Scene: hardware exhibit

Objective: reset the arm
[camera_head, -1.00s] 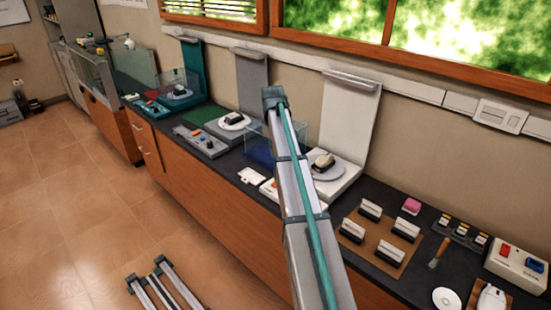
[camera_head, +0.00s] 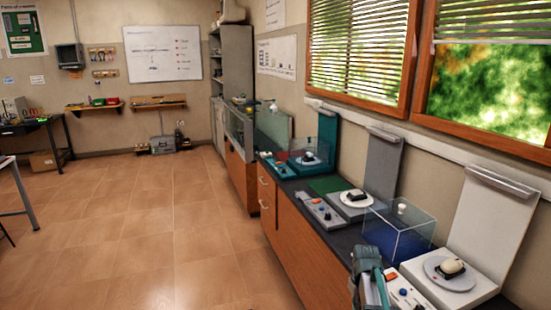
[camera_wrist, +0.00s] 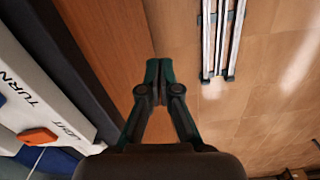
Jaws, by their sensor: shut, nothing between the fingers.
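My gripper (camera_wrist: 159,75) shows in the wrist view with its two dark green fingertips together and nothing between them. It hangs above the front edge of the counter, with the wooden cabinet front (camera_wrist: 112,32) and the tiled floor below it. It touches nothing that I can see. In the head view part of my arm shows at the bottom, right of the middle, in front of the counter. My fingertips cannot be made out in the head view.
The dark counter (camera_head: 333,231) holds a clear box (camera_head: 398,235), a white exhibit with a round plate (camera_head: 452,273) and a grey control panel (camera_head: 320,210). A white panel with an orange switch (camera_wrist: 38,137) lies left of my gripper. The tiled floor (camera_head: 140,230) is widely clear.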

